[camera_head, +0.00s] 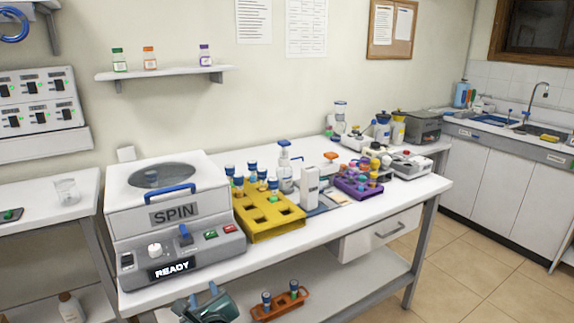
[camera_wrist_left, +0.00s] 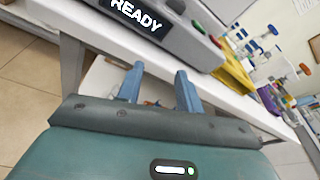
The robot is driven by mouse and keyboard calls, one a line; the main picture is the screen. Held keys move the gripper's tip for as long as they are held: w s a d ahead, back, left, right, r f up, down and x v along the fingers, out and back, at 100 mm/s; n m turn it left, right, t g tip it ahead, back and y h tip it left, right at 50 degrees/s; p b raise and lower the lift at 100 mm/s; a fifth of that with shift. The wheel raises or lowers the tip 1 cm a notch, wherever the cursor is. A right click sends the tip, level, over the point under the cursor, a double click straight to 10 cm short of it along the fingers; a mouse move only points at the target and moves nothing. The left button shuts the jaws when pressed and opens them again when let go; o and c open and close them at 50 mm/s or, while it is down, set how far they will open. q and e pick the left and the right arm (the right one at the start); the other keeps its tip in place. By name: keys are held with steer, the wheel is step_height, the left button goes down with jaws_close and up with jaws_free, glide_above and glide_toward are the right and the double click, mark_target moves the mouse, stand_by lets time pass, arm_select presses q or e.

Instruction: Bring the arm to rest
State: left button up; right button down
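My left gripper (camera_head: 203,294) is at the bottom of the head view, in front of the white bench (camera_head: 330,222) and below its front edge. In the left wrist view its two blue fingers (camera_wrist_left: 158,75) stand apart with nothing held between them. The gripper is open and touches nothing that I can see. My right arm and gripper are in neither view.
A centrifuge (camera_head: 166,214) reading READY stands on the bench's left. A yellow rack (camera_head: 262,225) with blue-capped tubes and a purple rack (camera_head: 357,190) are to its right. An orange rack (camera_head: 280,308) with tubes sits on the lower shelf. Floor at right is clear.

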arm_select(q)
steer(key=s+d+f+n+g+h, duration=0.2)
steer(key=s+d+f+n+h, duration=0.1)
steer(key=s+f+n, duration=0.3)
steer(key=s+d+f+n+g+h, duration=0.15)
steer(key=s+f+n+h, duration=0.3)
steer(key=s, duration=0.45)
steer(key=s+d+n+h, duration=0.3)
steer(key=s+n, duration=0.8)
steer(key=n, duration=0.1)
steer(key=shift+s+r+n, duration=0.15)
steer(key=shift+s+n, duration=0.1)
steer(key=shift+n, duration=0.1)
steer(key=shift+c, duration=0.2)
